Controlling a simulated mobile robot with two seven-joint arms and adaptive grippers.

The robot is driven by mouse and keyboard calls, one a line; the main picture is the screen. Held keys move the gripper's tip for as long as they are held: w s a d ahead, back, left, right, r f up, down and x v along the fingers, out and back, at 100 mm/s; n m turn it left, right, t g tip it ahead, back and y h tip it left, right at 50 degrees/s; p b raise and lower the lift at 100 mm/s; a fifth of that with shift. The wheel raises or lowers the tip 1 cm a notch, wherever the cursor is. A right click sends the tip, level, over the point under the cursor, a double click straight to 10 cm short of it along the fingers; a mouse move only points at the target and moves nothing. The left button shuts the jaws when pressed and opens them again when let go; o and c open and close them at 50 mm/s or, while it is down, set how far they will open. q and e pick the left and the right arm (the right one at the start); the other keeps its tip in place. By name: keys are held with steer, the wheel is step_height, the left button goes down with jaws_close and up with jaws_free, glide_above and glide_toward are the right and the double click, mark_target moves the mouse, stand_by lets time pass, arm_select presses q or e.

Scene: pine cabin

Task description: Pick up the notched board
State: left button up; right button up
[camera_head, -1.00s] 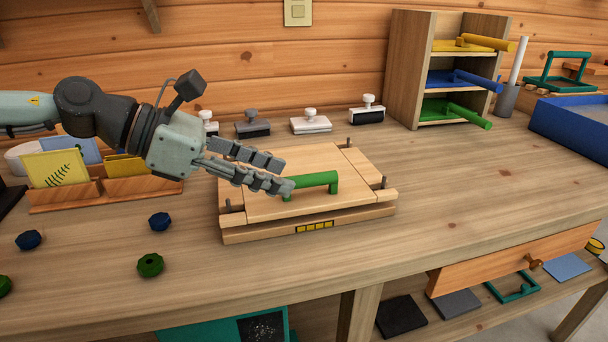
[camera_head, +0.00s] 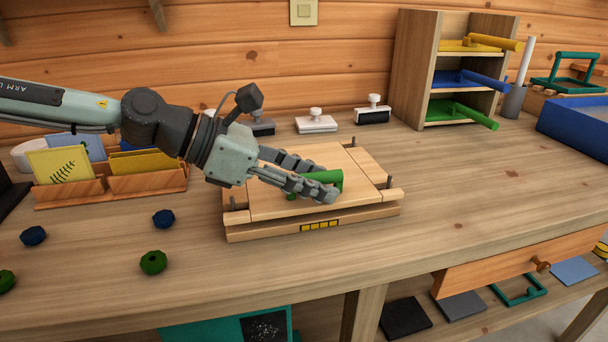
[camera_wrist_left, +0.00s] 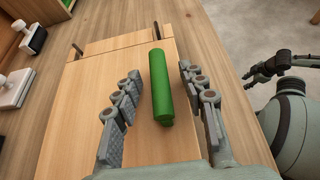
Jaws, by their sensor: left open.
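The notched board (camera_head: 278,207) is a pale wooden board with a green bar handle (camera_head: 328,176) on top. It lies on a low wooden base (camera_head: 262,232) on the workbench, with dark upright pegs at its edges. My left gripper (camera_head: 324,184) is open over the board, one finger on each side of the handle. In the left wrist view the handle (camera_wrist_left: 160,85) runs lengthwise between the two fingers, with visible gaps on both sides, and the board (camera_wrist_left: 88,100) lies beneath. The near finger partly hides the handle in the head view.
Stamps (camera_head: 316,123) stand behind the board. A shelf (camera_head: 410,70) with coloured handled pieces is at the back right, beside a blue tray (camera_head: 575,128). A card holder (camera_head: 110,185) and several knobs (camera_head: 153,262) are at the left. The bench right of the board is clear.

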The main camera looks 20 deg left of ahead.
arm_select(q)
steer(key=shift+w+d+f, duration=0.1)
steer(key=shift+w+d, duration=0.05)
jaws_close()
stand_by(0.5)
